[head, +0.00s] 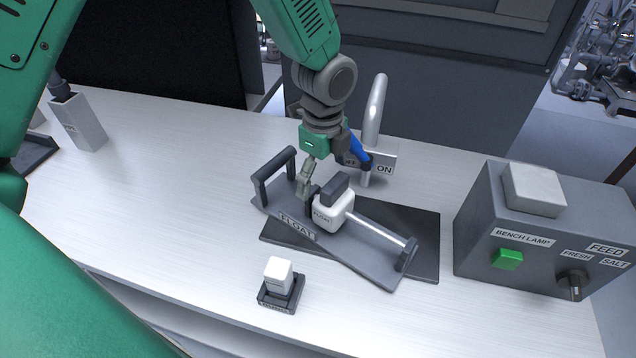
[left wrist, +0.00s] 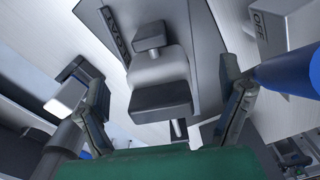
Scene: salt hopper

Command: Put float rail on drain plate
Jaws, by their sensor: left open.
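The float rail (head: 372,257) is a grey tray marked FLOAT, with an upright bracket at each end and a rod. A white block with a dark handle (head: 334,209) sits on it; the block also shows in the left wrist view (left wrist: 158,68). The rail lies skewed across the dark flat drain plate (head: 425,225), its left end and front corner beyond the plate's edges. My left gripper (head: 330,180) is over the block. In the left wrist view its fingers (left wrist: 155,80) are spread apart on either side of the block, with gaps. My right gripper is not in view.
A faucet (head: 374,115) with a blue lever (head: 357,150) and an OFF/ON sign (head: 382,167) stands close behind the gripper. A control box (head: 540,230) is at the right.

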